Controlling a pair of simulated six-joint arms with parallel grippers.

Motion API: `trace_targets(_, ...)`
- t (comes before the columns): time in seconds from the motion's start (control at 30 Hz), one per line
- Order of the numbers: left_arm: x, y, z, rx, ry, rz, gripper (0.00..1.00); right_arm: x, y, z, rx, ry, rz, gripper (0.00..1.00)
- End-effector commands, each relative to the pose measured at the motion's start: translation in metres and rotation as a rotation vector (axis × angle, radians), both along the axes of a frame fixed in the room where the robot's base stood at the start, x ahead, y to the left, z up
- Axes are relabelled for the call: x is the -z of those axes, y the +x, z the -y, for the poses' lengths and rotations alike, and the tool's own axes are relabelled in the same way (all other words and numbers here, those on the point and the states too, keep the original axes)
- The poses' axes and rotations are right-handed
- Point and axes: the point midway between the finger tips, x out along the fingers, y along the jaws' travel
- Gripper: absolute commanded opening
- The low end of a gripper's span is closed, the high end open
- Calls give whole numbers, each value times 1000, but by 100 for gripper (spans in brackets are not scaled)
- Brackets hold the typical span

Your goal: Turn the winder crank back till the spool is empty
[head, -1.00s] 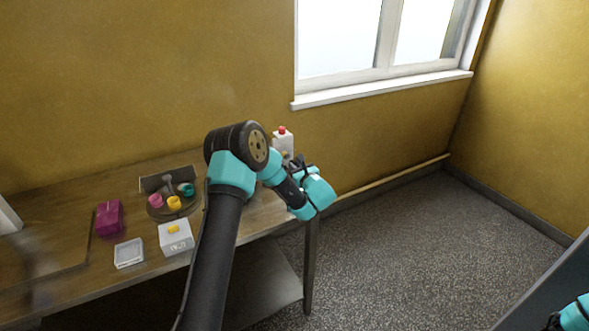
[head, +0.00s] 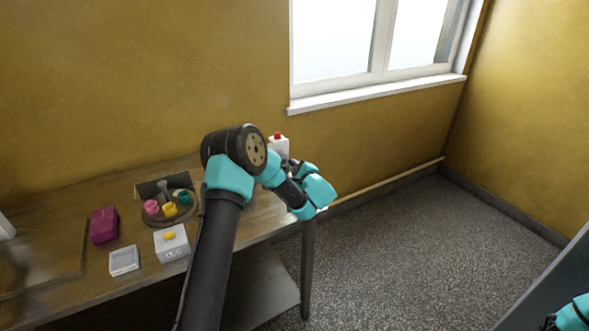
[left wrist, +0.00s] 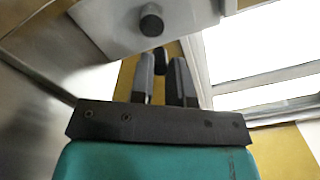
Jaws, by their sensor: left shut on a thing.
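My left gripper (head: 291,166) is at the right end of the bench, beside a white upright unit with a red top (head: 279,146). In the left wrist view the two dark fingers (left wrist: 166,80) are closed around a small black knob (left wrist: 160,60), which looks like the crank's handle. A grey-white panel (left wrist: 105,22) with a round dark boss (left wrist: 151,22) fills the top of that view. The spool cannot be made out, and my arm hides part of the white unit. My right gripper's fingers are not seen; only a bit of my right arm shows at bottom right.
On the bench (head: 95,285) are a round dark tray (head: 185,221) with pink, yellow and teal pieces, a magenta box (head: 104,225), a white box with a yellow top (head: 171,244) and a clear shallow dish (head: 124,260). Floor to the right is clear.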

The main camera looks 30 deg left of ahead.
Motion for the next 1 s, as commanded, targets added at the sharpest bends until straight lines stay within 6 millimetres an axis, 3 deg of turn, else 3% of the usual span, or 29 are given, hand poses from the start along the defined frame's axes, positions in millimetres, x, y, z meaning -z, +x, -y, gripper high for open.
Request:
trace_targets(0.73,-4,0,0,1,-67,108,0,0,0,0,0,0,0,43)
trace_targets(0.77,-4,0,0,1,-67,108,18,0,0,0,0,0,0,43)
trace_targets(1.0,-4,0,0,0,-67,107,41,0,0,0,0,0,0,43)
